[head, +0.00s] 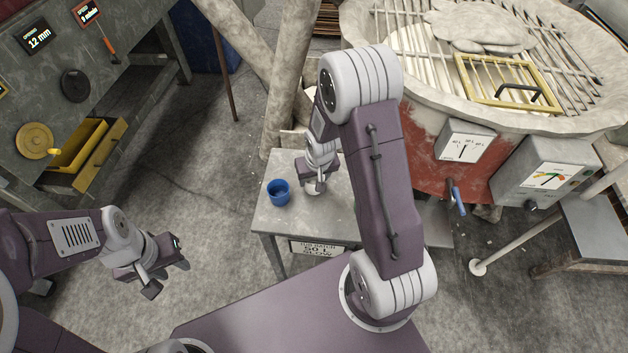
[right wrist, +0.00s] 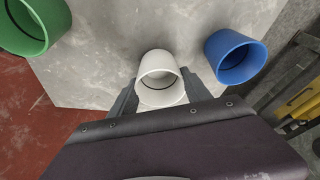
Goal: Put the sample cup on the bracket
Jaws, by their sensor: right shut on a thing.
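A white cup (right wrist: 160,68) stands between the two fingers of my right gripper (right wrist: 160,88), which is shut on it. In the head view my right gripper (head: 316,186) is low over a small grey table (head: 270,222), and its arm hides part of the table. I cannot tell whether the white cup touches the table. A blue cup (head: 278,192) stands on the table to the left of the gripper; it also shows in the right wrist view (right wrist: 238,62). My left gripper (head: 166,268) is open and empty over the floor. I cannot make out a bracket.
A green cup (right wrist: 28,28) is at the left of the right wrist view. A large round vat (head: 430,150) with a control box (head: 545,172) and a blue-handled valve (head: 457,198) stands right of the table. A workbench (head: 75,75) with a yellow drawer (head: 85,150) is at the left.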

